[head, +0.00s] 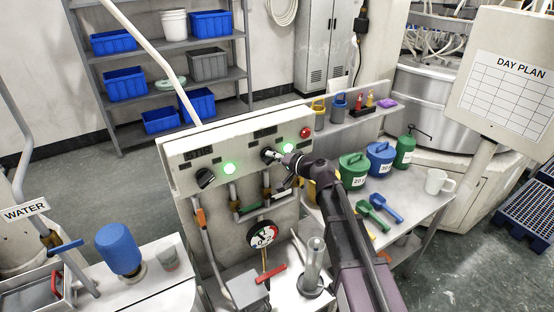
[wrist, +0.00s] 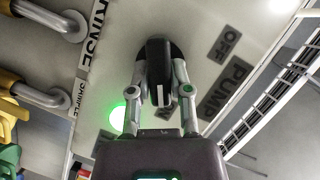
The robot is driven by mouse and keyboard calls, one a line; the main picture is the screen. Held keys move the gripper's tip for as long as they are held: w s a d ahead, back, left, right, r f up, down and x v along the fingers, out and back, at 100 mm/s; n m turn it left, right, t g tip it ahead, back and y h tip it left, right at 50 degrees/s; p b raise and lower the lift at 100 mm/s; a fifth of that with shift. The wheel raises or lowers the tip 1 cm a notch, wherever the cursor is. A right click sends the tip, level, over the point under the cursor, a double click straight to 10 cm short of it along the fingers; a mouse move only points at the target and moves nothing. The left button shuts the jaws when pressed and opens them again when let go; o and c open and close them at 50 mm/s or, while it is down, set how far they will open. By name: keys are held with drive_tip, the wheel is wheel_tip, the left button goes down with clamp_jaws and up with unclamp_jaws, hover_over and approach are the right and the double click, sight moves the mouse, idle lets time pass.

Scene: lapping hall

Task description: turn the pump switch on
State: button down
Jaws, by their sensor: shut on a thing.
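The pump switch (wrist: 158,62) is a black rotary knob with a white line, on the cream control panel (wrist: 205,18). The PUMP label (wrist: 234,80) and an OFF label (wrist: 224,44) are to its right in the wrist view. The knob's line runs up and down there, not toward OFF. My gripper (wrist: 159,78) is shut on the knob, one finger on each side. In the head view my gripper (head: 275,156) reaches the right-hand knob (head: 266,153) and partly hides it. A green lamp beside it (head: 288,147) is lit.
A second black knob (head: 205,178) has its own lit green lamp (head: 229,168) on the left. A red button (head: 305,132) is at the panel's upper right. Pipes and a pressure gauge (head: 263,234) sit below. The right bench holds green and blue cans (head: 381,160).

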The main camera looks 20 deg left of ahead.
drive_tip(key=shift+a, duration=0.15)
drive_tip(key=c, duration=0.6)
unclamp_jaws()
drive_tip(key=shift+a, duration=0.1)
drive_tip(key=shift+o, duration=0.2)
drive_tip(key=shift+d, duration=0.2)
